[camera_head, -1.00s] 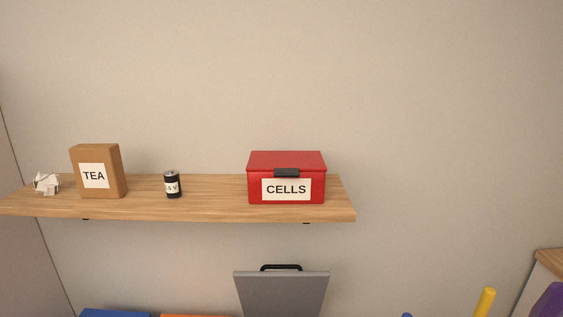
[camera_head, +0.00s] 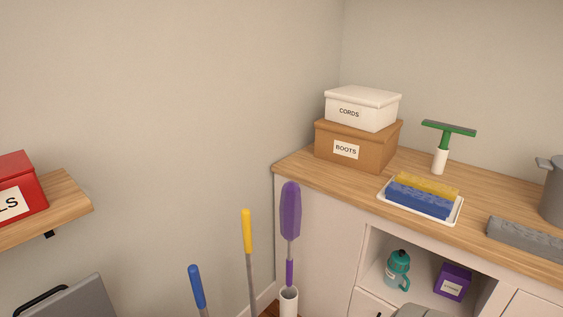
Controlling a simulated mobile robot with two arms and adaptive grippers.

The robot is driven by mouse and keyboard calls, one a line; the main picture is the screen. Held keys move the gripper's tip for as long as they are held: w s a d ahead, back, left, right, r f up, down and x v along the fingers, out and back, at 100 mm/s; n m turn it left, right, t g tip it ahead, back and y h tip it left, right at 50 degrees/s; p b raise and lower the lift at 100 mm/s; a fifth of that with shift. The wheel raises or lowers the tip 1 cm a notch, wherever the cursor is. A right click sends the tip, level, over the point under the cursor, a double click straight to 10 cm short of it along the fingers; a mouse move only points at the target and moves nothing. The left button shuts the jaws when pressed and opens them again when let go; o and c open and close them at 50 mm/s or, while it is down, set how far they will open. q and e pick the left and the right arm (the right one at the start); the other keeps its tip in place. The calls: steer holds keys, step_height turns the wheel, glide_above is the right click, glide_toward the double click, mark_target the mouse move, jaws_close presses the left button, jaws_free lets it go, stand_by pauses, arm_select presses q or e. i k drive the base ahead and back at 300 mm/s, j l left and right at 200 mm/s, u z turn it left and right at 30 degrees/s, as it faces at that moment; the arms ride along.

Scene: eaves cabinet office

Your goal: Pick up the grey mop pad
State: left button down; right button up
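A long grey pad with a rough, textured surface, which looks like the grey mop pad (camera_head: 525,239), lies flat on the wooden counter (camera_head: 390,222) at the right. Its right end reaches close to the picture's edge. Neither of my grippers shows in the head view.
Left of the pad, a white tray (camera_head: 384,194) holds a yellow pad (camera_head: 427,184) and a blue pad (camera_head: 418,202). A grey pot (camera_head: 554,190) stands behind the grey pad. A green squeegee (camera_head: 448,130) and stacked boxes (camera_head: 357,146) stand farther back. Long handles stand left of the cabinet.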

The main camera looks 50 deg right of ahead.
mark_target(537, 243)
steer(key=z, duration=3.1)
steer(key=i+l+u, duration=0.1)
steer(key=l+u, duration=0.15)
steer(key=u, duration=0.2)
steer(key=l+u, duration=0.3)
steer(key=u, duration=0.15)
steer(key=l+u, duration=0.4)
steer(key=i+j, duration=0.05)
